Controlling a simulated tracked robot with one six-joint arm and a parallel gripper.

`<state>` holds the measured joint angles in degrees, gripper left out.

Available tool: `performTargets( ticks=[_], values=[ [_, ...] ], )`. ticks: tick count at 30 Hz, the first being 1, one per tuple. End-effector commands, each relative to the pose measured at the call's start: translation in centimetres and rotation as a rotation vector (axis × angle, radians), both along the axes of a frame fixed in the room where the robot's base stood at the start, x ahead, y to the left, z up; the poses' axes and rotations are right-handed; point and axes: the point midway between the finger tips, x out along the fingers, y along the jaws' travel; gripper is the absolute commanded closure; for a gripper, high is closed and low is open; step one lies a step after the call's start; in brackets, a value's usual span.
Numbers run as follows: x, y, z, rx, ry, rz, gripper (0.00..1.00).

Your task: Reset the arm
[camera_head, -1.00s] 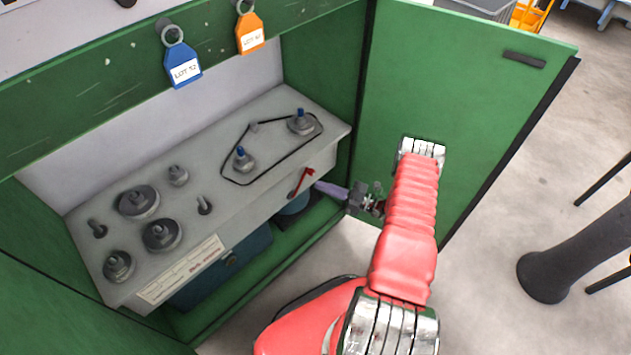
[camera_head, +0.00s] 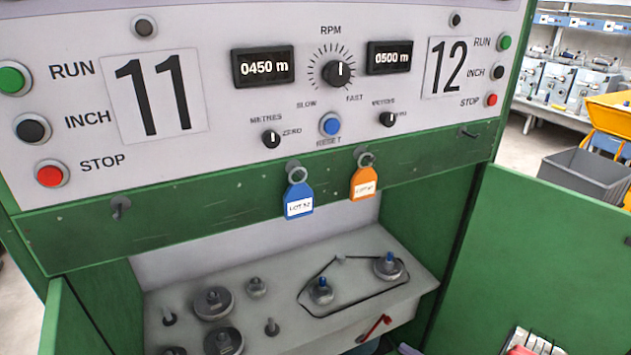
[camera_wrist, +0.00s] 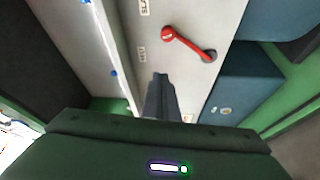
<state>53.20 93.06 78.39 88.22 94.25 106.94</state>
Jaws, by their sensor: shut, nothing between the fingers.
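My arm shows only as a small red and silver part (camera_head: 525,343) at the bottom right of the head view, and my gripper is out of that view. In the wrist view my gripper (camera_wrist: 160,80) is shut and empty, with its dark fingers together in front of the grey machine body. A red lever (camera_wrist: 188,45) is beyond the fingertips, up and to the right, apart from them. The same red lever (camera_head: 375,328) shows in the head view on the front of the grey bed (camera_head: 290,335).
The green cabinet's open door (camera_head: 540,260) stands at the right. Blue (camera_head: 299,198) and orange (camera_head: 364,182) lot tags hang below the control panel (camera_head: 230,110). Pulleys and a black belt sit on the bed. A grey bin (camera_head: 585,175) is beyond the door.

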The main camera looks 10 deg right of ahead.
Motion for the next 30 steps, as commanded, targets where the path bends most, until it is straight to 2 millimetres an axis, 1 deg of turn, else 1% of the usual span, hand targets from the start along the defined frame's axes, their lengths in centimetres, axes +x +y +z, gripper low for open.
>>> performTargets(
  ticks=[4,7,11,13,15,17,20,23,30],
  values=[
    [0.0,0.0,-0.2,-0.061,-0.038,-0.006,1.00],
    [-0.2,0.4,-0.9,-0.151,-0.077,0.007,1.00],
    [-1.8,2.3,-2.5,-0.273,-0.121,0.069,1.00],
    [-3.0,3.6,-3.3,-0.327,-0.143,0.110,1.00],
    [-4.1,4.7,-3.8,-0.381,-0.169,0.155,1.00],
    [-4.9,5.4,-3.8,-0.433,-0.197,0.194,1.00],
    [-6.1,6.4,-3.2,-0.523,-0.259,0.273,1.00],
    [-7.1,7.1,-2.1,-0.615,-0.330,0.358,1.00],
    [-8.7,8.4,1.4,-0.814,-0.525,0.572,1.00]
  ],
)
